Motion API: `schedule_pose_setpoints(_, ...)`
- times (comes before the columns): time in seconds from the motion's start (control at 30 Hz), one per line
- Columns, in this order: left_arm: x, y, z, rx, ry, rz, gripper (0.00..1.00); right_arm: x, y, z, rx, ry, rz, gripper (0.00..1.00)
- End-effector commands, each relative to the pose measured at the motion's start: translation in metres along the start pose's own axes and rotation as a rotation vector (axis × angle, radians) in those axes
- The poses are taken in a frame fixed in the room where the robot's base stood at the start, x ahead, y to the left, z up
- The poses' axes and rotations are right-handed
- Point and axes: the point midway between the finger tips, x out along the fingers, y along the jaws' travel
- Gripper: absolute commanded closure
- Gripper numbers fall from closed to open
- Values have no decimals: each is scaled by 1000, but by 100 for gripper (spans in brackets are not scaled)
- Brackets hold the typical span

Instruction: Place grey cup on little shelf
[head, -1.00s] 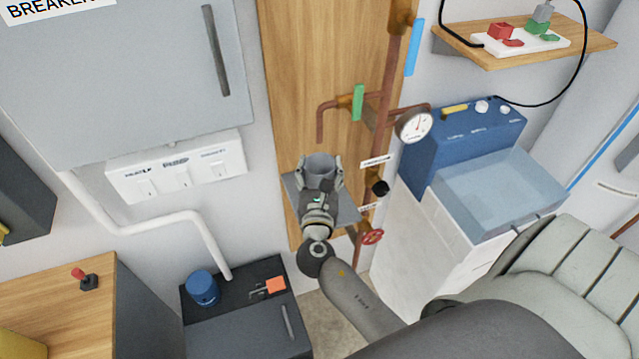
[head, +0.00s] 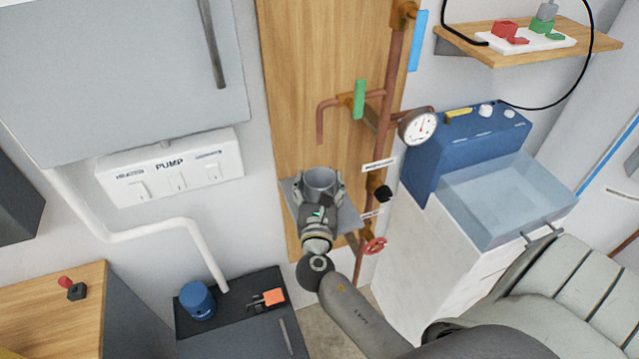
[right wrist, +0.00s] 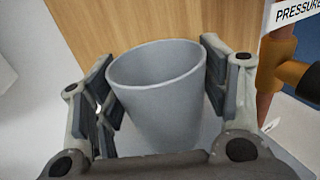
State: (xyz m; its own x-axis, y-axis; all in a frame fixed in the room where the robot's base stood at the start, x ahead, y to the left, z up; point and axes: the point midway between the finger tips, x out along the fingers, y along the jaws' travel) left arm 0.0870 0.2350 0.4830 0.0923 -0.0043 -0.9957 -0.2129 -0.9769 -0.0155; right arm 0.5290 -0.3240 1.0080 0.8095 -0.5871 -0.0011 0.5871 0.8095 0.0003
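The grey cup (head: 320,181) is upright between the fingers of my right gripper (head: 320,188), over the little shelf (head: 346,221). The shelf is a small grey plate on the wooden panel. In the right wrist view the grey cup (right wrist: 160,95) has my right gripper's (right wrist: 160,85) dark pads close against both sides near its rim, so the gripper looks shut on it. The cup's base is hidden, so I cannot tell whether it touches the shelf. My left gripper is not in view.
Copper pipes with a pressure gauge (head: 418,126) and a red valve wheel (head: 375,246) run just right of the shelf. A blue box (head: 465,146) stands farther right. A white switch panel (head: 171,168) is on the wall at left. A blue container (head: 196,300) stands lower left.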

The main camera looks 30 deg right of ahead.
Motion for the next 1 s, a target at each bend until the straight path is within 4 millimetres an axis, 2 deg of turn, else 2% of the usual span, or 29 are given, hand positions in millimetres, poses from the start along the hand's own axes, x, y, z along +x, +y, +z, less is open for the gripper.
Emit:
schedule_pose_setpoints(0.37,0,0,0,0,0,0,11,0,0,1,0,0,0,19)
schedule_pose_setpoints(0.47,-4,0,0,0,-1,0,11,0,0,6,0,-1,0,19)
schedule_pose_setpoints(0.63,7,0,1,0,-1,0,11,-28,0,-1,1,4,2,19)
schedule_pose_setpoints(0.9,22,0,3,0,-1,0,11,-86,0,-1,1,3,0,19)
schedule_pose_setpoints(1.0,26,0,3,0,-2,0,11,-102,0,0,1,2,0,19)
